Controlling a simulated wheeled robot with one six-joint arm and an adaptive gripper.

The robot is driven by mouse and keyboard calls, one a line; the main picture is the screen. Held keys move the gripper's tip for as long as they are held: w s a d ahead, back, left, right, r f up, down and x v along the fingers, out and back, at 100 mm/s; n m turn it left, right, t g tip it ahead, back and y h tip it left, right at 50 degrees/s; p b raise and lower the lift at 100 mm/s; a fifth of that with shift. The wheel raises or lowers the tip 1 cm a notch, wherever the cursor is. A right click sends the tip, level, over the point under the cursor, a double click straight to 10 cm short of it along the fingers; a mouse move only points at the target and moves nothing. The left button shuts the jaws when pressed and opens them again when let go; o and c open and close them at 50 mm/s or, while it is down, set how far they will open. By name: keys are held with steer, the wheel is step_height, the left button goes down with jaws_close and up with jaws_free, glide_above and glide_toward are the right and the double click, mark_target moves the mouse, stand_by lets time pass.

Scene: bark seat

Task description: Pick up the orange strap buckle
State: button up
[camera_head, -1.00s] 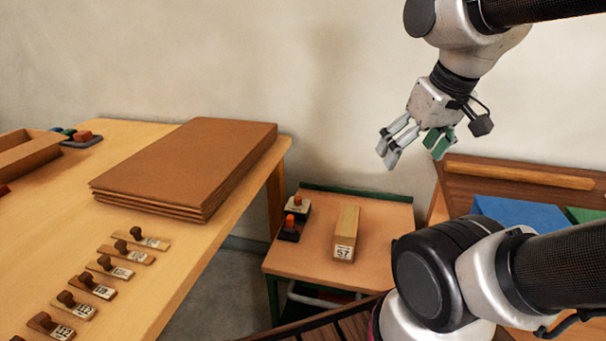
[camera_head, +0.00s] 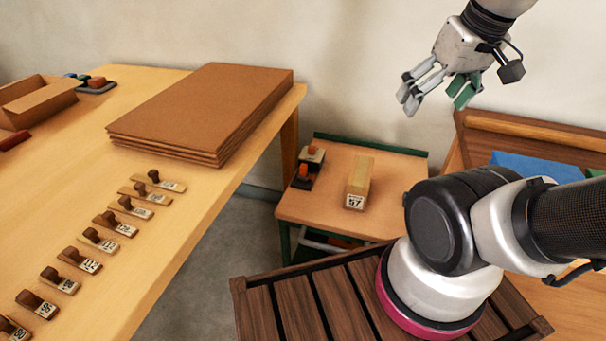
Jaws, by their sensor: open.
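No object is clearly recognisable as an orange strap buckle. Small orange pieces sit on two dark holders on the small side table: the nearer orange piece (camera_head: 303,170) and the farther orange piece (camera_head: 312,149). I cannot tell whether either is the buckle. An orange-red block (camera_head: 97,82) lies on a grey tray at the back of the long table. My gripper (camera_head: 436,100) is open and empty, with grey and green fingers pointing down. It hangs in the air at upper right, above and to the right of the side table in the picture.
The small side table (camera_head: 400,190) also holds a wooden block (camera_head: 359,182) marked 57. The long table (camera_head: 150,245) carries brown boards (camera_head: 200,110), several stamps and an open box (camera_head: 35,100). A blue panel (camera_head: 535,166) lies at right. My arm hides part of the right side.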

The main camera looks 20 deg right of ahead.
stand_by(0.3)
steer(key=shift+a+f, duration=0.1)
steer(key=shift+f, duration=0.1)
steer(key=c, duration=0.5)
steer(key=w+f+g, duration=0.2)
steer(key=f, duration=0.1)
steer(key=w+f+g, duration=0.1)
steer(key=shift+w+a+f, duration=0.1)
steer(key=shift+a+f, duration=0.1)
steer(key=shift+a, duration=0.2)
steer(key=shift+c, duration=1)
steer(key=n+y, duration=0.1)
steer(key=n, duration=0.9)
glide_above(304, 165)
steer(key=s, duration=0.2)
steer(key=shift+g, duration=0.3)
steer(key=f, duration=3.3)
steer(key=shift+w, duration=0.2)
steer(key=shift+w+a+f+n, duration=0.1)
steer(key=shift+w+n, duration=0.25)
steer(key=shift+n, duration=0.15)
steer(key=shift+w+f, duration=0.2)
steer(key=shift+f, duration=1.7)
steer(key=shift+w+f, duration=0.15)
steer(key=shift+f, duration=1.7)
